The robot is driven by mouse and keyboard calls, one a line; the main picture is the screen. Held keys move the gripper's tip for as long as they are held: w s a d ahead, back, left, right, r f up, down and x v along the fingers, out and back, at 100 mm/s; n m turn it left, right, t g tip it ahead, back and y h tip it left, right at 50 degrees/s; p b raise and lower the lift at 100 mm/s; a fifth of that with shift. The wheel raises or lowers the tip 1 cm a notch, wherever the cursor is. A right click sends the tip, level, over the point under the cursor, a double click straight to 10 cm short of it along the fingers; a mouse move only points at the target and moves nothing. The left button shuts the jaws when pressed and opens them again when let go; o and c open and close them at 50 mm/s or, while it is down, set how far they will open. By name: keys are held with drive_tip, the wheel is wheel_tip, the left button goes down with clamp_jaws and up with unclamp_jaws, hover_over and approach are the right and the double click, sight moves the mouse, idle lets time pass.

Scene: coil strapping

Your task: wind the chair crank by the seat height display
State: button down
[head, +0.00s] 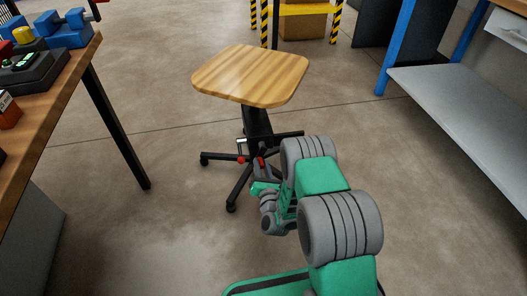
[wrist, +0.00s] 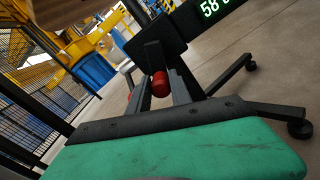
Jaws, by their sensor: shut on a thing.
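The chair has a square wooden seat (head: 250,74) on a black column over a wheeled base. My gripper (head: 261,164) is beside the column, below the seat. In the wrist view its two dark fingers (wrist: 160,88) are shut around a red crank knob (wrist: 160,82). A dark square plate is just beyond the fingertips. Another red part (wrist: 129,97) shows past the left finger. The crank's arm is mostly hidden.
A workbench (head: 60,93) with blue and dark items stands at the left. A grey shelf (head: 462,110) with blue posts is at the right. A yellow-and-black striped frame (head: 307,10) is at the back. The floor around the chair is clear.

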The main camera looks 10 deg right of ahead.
drive_tip(key=shift+a+r+m, duration=0.2)
drive_tip(key=shift+m, duration=0.3)
drive_tip(key=m, duration=0.3)
drive_tip(key=a+r+m, duration=0.1)
drive_tip(key=shift+m, duration=0.4)
drive_tip(key=m, duration=0.3)
drive_tip(key=r+m, duration=0.1)
drive_tip(key=shift+a+r+m, duration=0.1)
drive_tip(key=shift+a+m, duration=0.15)
drive_tip(key=shift+m, duration=0.15)
drive_tip(key=c, duration=1.1)
unclamp_jaws()
drive_tip(key=shift+a, duration=0.1)
